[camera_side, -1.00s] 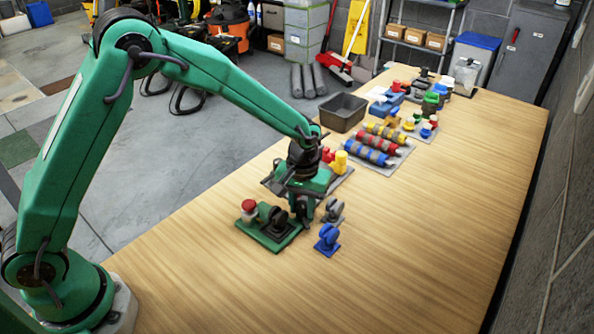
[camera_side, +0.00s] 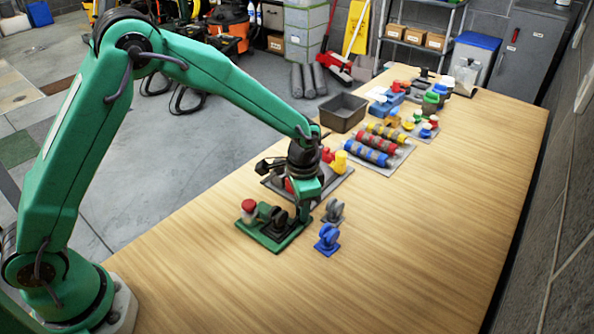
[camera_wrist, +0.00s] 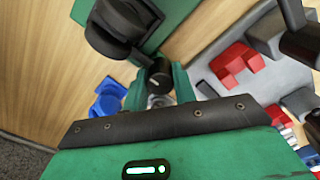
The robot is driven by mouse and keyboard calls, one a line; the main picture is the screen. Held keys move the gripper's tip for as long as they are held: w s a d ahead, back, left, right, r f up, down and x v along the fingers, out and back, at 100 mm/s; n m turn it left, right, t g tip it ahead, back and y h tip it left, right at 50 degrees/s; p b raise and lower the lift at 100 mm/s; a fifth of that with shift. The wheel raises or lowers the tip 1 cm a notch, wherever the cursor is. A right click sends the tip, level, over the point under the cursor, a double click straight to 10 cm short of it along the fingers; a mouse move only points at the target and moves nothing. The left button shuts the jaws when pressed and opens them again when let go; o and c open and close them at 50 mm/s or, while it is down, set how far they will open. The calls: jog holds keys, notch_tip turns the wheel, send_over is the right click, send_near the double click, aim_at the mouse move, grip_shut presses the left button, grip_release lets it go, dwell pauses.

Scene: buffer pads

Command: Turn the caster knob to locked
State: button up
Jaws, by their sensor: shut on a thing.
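A green base plate (camera_side: 256,236) near the front of the bench bears a black caster (camera_side: 278,222) and a red-topped post (camera_side: 249,206). My gripper (camera_side: 303,210) is low at the plate's right end, pointing down. In the wrist view, the black caster (camera_wrist: 122,25) is at the top. My gripper (camera_wrist: 159,88) is shut there on a round black knob (camera_wrist: 158,74), its green fingers on either side. A short pale mark shows on the knob's top. The knob is hidden in the side view, and I cannot read any lock marking.
A blue caster (camera_side: 327,241) and a grey caster (camera_side: 334,211) stand close to the right of my gripper. A grey plate (camera_side: 337,183) with red and yellow parts lies behind it. The bench's front right is clear.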

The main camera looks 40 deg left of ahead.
jog(key=shift+o, duration=0.5)
jog(key=shift+m, duration=1)
jog(key=o, duration=0.9)
jog(key=shift+r, duration=0.15)
jog(key=shift+r, duration=3.8)
